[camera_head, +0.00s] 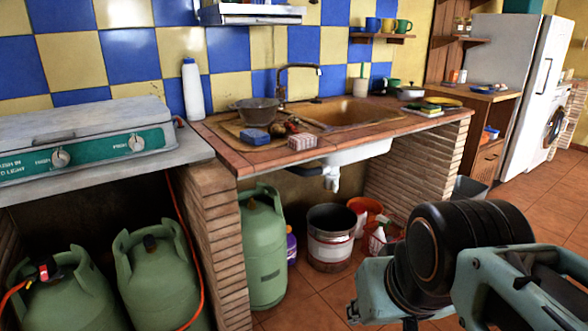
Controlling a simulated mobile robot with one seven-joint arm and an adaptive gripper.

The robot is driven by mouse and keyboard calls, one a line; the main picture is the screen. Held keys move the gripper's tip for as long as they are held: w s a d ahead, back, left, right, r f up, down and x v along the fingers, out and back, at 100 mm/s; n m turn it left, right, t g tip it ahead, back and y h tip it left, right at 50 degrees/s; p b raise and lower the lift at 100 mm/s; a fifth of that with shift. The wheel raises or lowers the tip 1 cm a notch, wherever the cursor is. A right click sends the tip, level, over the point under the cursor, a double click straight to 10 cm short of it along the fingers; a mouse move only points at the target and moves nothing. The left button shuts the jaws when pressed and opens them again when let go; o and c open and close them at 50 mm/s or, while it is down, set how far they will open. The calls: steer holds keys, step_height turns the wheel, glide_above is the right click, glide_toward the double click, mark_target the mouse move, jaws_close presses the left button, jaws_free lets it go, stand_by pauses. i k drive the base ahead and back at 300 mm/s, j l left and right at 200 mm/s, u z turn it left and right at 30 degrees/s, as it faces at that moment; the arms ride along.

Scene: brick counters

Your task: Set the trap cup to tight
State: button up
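A white trap (331,174) hangs under the sink basin, in the open space below the counter. Its cup (332,185) is the small rounded lower end. It is too small here to tell how far the cup is turned or whether there is a gap at its joint. My arm, teal and black, fills the lower right corner, in front of and to the right of the trap and apart from it in the picture. I cannot make out any gripper fingers in the frame. Nothing visibly touches the trap.
Below the sink stand a metal bucket (331,238), an orange bucket (365,213), a spray bottle (378,239) and a green gas cylinder (264,255). A brick pier (212,235) and a brick wall (415,165) flank the space. Tiled floor (510,215) is clear at right.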

mark_target(331, 185)
steer(key=i+l+u, duration=0.25)
steer(key=i+l, duration=0.6)
